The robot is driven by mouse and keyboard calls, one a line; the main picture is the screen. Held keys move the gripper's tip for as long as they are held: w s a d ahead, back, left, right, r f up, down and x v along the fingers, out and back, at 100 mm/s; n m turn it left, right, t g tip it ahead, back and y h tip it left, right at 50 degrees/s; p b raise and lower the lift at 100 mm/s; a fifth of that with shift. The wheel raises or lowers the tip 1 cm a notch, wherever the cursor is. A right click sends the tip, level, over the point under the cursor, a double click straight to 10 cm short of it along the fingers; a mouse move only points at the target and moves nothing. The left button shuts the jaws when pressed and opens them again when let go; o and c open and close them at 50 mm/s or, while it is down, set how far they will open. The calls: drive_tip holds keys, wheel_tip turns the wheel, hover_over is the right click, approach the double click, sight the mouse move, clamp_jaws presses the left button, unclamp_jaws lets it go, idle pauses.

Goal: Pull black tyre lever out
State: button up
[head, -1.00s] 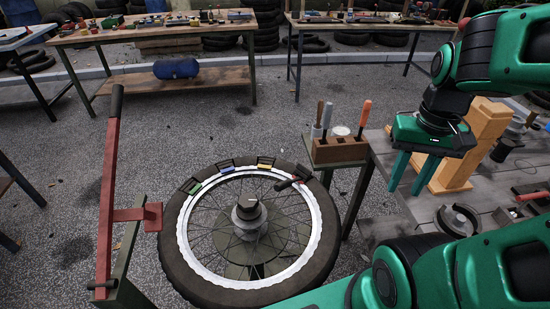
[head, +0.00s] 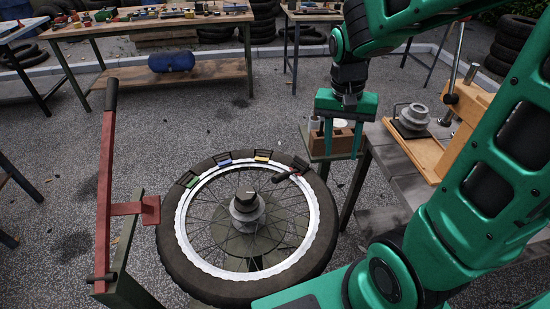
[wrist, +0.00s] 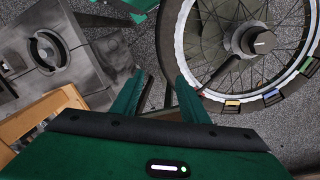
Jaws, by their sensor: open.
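The spoked wheel (head: 318,235) lies flat on a stand, with several small levers along the far side of its tyre. A black one (head: 300,163) sits at the far right of the row, past the yellow-marked (head: 262,156), blue-marked (head: 224,161) and green-marked (head: 188,180) ones. My gripper (head: 338,142) is open and empty, fingers pointing down in front of the wooden tool block, to the right of the black lever and apart from it.
A wooden tool block (head: 345,150) stands beside the wheel, partly hidden by my gripper. A red lever arm (head: 107,190) rises at left. A workbench (head: 395,205) stands at right.

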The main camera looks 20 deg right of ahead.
sight(289, 174)
drive_tip(key=shift+m, duration=0.5)
drive_tip(key=w+a+f, duration=0.2)
drive_tip(key=w+a, duration=0.1)
drive_tip(key=a, duration=0.1)
drive_tip(key=w+a+f, duration=0.3)
drive_tip(key=a, duration=0.2)
drive_tip(key=w+a+f, duration=0.3)
drive_tip(key=a, duration=0.2)
drive_tip(key=shift+f, duration=0.1)
drive_tip(key=f, duration=0.7)
drive_tip(key=d+f, duration=0.1)
drive_tip(key=f, duration=0.2)
drive_tip(key=shift+s+f, duration=0.25)
drive_tip(key=shift+s, duration=0.1)
clamp_jaws()
drive_tip(key=shift+s+a+r, duration=0.1)
drive_tip(key=shift+a, duration=0.05)
